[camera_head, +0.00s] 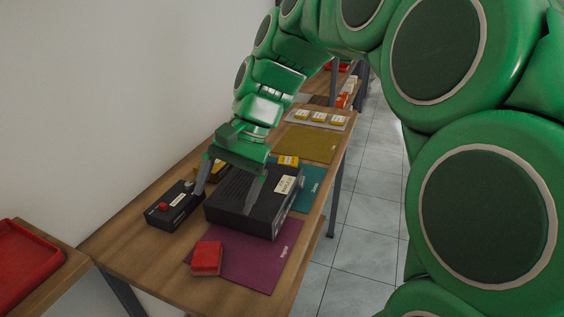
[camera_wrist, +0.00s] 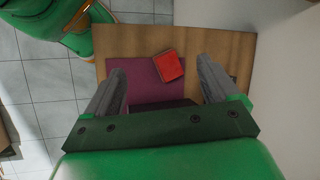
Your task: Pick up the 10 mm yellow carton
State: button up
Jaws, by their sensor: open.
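Several small yellow cartons show in the head view. One yellow carton (camera_head: 288,161) is by the teal mat, behind the black hifi unit. Another yellow carton (camera_head: 217,168) is partly hidden behind my gripper. More yellow cartons (camera_head: 319,117) stand in a row on a pale tray at the far end. Their size markings are too small to read. My gripper (camera_head: 226,193) is open and empty, pointing down over the black hifi unit (camera_head: 238,211). In the wrist view my gripper (camera_wrist: 160,75) shows its fingers wide apart, with no yellow carton visible.
A red box (camera_head: 207,258) sits on the purple mat (camera_head: 255,262), also seen in the wrist view (camera_wrist: 168,66). A black control box (camera_head: 174,206) with a red button stands left. An olive mat (camera_head: 305,143) lies farther back. A wall borders the left.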

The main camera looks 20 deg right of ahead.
jog(key=w+d+r+m+t+y, duration=0.1)
jog(key=w+d+m+y, duration=0.1)
jog(key=w, duration=0.4)
jog(key=w+d+r+m+y, duration=0.1)
jog(key=w+d+m, duration=0.1)
jog(key=w, duration=0.5)
jog(key=w+d+f+m+t+y, duration=0.2)
jog(key=w+d+m, duration=0.3)
jog(key=w+d, duration=0.35)
jog(key=w+d+f+m+t+y, duration=0.15)
jog(key=w+d+m, duration=0.25)
jog(key=w+d, duration=0.5)
jog(key=w+d+f+m+t, duration=0.1)
jog(key=d+f+m+t, duration=0.15)
jog(key=d, duration=0.55)
jog(key=w+d+f+m+t, duration=0.1)
jog(key=d+f+m+t, duration=0.15)
jog(key=d, duration=0.55)
send_near(296, 161)
jog(key=w+a, duration=0.1)
jog(key=w+a+g, duration=0.1)
jog(key=shift+w+a, duration=0.25)
jog(key=shift+w, duration=0.1)
jog(key=shift+a+f, duration=0.1)
jog(key=shift+f, duration=0.1)
jog(key=shift+h, duration=0.25)
jog(key=shift+x, duration=3.8)
jog(key=shift+s, duration=0.2)
jog(key=c, duration=1.1)
